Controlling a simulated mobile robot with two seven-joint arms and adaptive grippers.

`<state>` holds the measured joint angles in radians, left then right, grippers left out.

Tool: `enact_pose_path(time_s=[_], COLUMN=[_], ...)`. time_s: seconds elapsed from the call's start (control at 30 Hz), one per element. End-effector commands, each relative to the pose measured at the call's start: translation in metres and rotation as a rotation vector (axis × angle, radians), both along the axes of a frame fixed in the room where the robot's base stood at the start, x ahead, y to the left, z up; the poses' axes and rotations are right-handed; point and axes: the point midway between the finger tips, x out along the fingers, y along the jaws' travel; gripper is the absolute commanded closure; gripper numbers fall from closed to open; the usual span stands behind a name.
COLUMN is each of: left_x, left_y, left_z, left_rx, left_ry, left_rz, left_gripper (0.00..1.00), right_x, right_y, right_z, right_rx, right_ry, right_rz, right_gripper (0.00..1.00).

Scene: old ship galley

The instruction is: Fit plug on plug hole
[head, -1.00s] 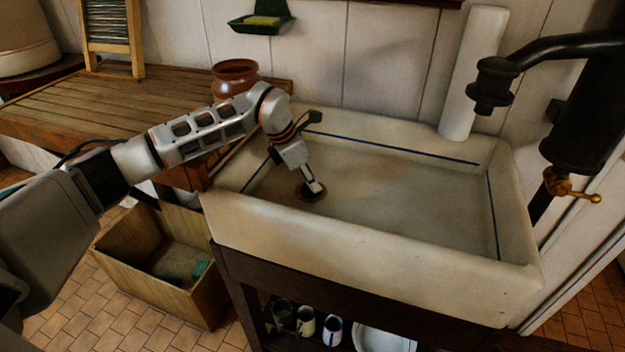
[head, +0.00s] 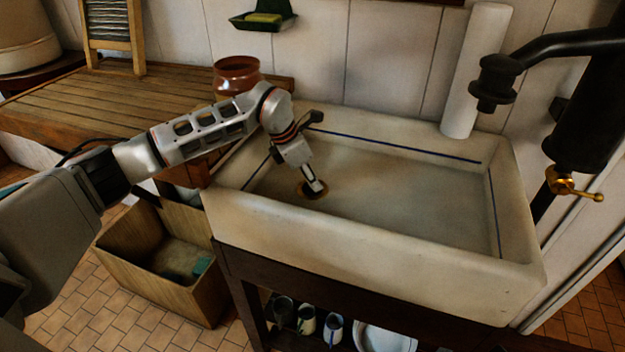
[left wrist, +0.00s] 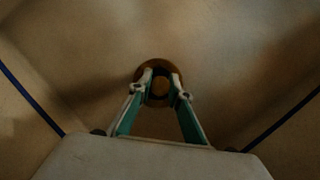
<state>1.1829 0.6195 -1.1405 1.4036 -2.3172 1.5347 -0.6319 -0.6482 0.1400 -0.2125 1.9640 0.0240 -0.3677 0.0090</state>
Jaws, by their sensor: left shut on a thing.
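The plug hole is a brass-brown ring (head: 303,192) in the floor of the pale sink, near its left end. In the left wrist view the ring (left wrist: 152,66) shows around and beyond the fingertips. My left gripper (head: 317,187) points down into the sink, its fingertips right at the plug hole. In the left wrist view the gripper (left wrist: 160,88) is shut on a small dark thing, apparently the plug (left wrist: 160,86), lined up over the ring. The fingers hide most of it, and I cannot tell whether it is seated or just above the hole.
The sink (head: 380,235) has high walls around the gripper, and its floor to the right is clear. A black pump spout (head: 500,80) overhangs the right end. A brown pot (head: 236,75) stands on the wooden drainboard (head: 110,105). A wooden box (head: 165,265) is on the floor.

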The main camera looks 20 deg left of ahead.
Motion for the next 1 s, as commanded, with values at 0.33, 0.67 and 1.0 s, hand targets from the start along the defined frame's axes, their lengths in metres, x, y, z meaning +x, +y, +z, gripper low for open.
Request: enact_pose_path(time_s=[0.33,0.67,1.0], left_x=[0.0,0.0,0.0], left_y=[0.0,0.0,0.0], left_z=[-0.007,-0.013,-0.014], left_rx=[0.001,0.0,0.002], left_ry=[0.001,0.0,0.001], left_rz=[0.001,0.001,0.0], left_gripper=[1.0,1.0,0.62], right_x=[-0.001,-0.002,-0.003], right_y=[0.0,0.0,0.0], right_z=[-0.003,-0.007,-0.008], right_rx=[0.0,0.0,-0.001], right_ry=[0.003,0.007,0.008], right_rz=[0.0,0.0,0.0], right_gripper=[0.6,0.6,0.6])
